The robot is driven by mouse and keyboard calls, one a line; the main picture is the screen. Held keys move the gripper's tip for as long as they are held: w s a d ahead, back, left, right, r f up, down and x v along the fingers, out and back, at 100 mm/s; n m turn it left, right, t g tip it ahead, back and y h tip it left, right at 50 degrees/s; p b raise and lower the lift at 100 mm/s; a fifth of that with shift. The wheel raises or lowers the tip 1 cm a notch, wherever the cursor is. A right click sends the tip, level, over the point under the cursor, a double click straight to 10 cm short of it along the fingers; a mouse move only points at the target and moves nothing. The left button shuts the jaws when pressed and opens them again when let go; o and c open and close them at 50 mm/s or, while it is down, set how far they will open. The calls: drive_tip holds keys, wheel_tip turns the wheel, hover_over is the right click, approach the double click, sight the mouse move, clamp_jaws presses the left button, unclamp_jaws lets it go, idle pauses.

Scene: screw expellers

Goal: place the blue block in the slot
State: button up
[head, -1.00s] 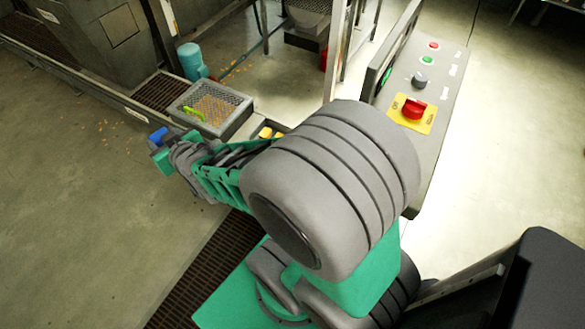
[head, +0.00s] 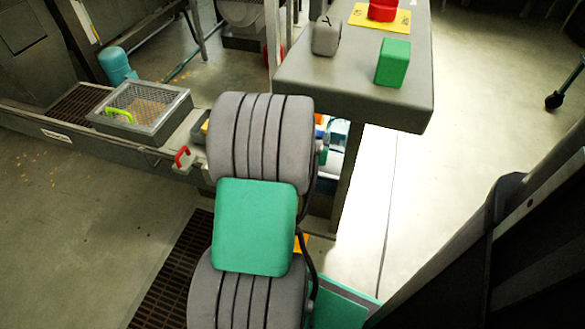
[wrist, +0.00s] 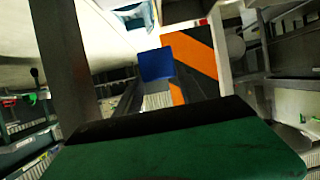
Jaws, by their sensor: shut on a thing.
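The blue block (wrist: 155,65) shows in the wrist view, in the upper middle beyond the green and black gripper body. My gripper (wrist: 156,80) is shut on it. The fingertips are hard to make out. In the head view my raised arm hides the gripper and the block. I cannot pick out the slot in either view.
A mesh-covered tray (head: 150,108) is on the left. An orange-and-black striped panel (wrist: 192,60) lies behind the block.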

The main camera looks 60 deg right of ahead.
drive_tip(key=shift+m+g, duration=0.3)
drive_tip(key=shift+g, duration=0.1)
drive_tip(key=w+d+f+b, duration=0.1)
drive_tip(key=w+f+b, duration=0.2)
drive_tip(key=f, duration=0.1)
drive_tip(key=w+d+f+b, duration=0.2)
drive_tip(key=w+f+b, duration=0.2)
drive_tip(key=f, duration=0.1)
drive_tip(key=w+d+f+b, duration=0.2)
drive_tip(key=w+f+b, duration=0.1)
drive_tip(key=f, duration=0.2)
drive_tip(key=shift+w+f+b, duration=0.2)
drive_tip(key=shift+w+b, duration=0.2)
drive_tip(key=shift+f, duration=0.7)
drive_tip(key=o, duration=1.4)
drive_tip(key=shift+r, duration=0.1)
